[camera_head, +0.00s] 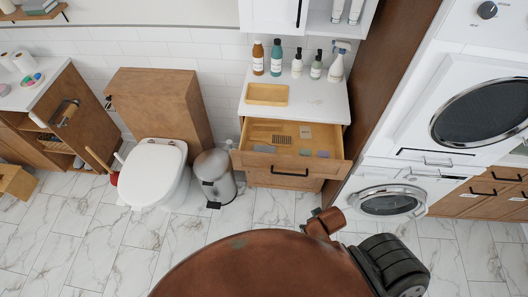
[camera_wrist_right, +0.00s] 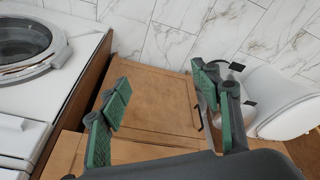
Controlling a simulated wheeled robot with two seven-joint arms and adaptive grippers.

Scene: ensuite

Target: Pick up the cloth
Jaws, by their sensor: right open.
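I cannot single out the cloth with certainty. A wooden cabinet front (camera_wrist_right: 155,105) with a dark handle lies beyond the fingers. My left gripper is not in view.
Bottles (camera_head: 276,57) and a wooden tray (camera_head: 267,94) stand on the white counter (camera_head: 318,100) above the drawer. A metal bin (camera_head: 214,178) and toilet (camera_head: 152,172) are left of it; a washing machine (camera_head: 388,200) is right. Marble floor (camera_head: 75,235) is clear at lower left.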

